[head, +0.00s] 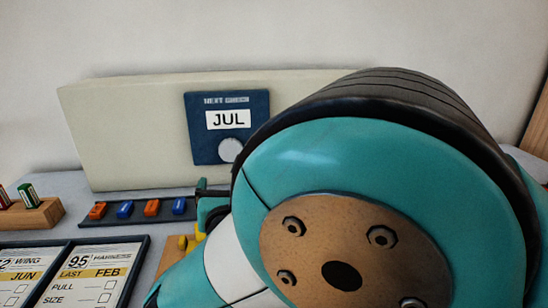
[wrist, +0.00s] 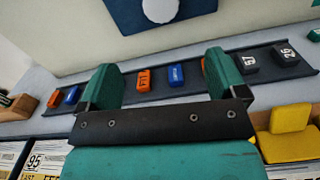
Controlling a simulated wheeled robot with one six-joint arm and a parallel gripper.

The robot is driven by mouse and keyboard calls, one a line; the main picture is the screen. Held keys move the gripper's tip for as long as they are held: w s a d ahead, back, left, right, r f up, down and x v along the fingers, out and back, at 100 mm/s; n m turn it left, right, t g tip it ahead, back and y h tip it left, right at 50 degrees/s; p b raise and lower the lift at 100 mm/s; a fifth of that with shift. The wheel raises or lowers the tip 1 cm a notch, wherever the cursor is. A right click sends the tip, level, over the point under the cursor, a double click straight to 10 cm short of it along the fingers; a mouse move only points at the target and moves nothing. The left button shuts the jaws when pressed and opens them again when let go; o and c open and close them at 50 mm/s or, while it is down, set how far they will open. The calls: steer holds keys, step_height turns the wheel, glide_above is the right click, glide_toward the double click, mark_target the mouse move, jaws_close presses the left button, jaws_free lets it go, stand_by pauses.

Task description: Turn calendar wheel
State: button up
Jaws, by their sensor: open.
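The calendar (head: 194,130) is a dark blue panel on an upright cream board; its window (head: 229,119) reads JUL. A pale round wheel (head: 231,150) sits below the window, partly near my arm's edge. In the wrist view the wheel (wrist: 160,9) is cut by the top edge, on the blue panel (wrist: 200,7). In the head view my arm hides most of the gripper.
A dark tray (wrist: 205,84) with orange, blue and black tags runs along the board's foot (head: 125,180). A yellow object (wrist: 290,130) is at the right. Cards (head: 96,272) and a wooden block (head: 33,216) are at the left.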

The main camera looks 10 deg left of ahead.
steer(key=x, duration=1.5)
steer(key=shift+p, duration=0.4)
steer(key=c, duration=0.9)
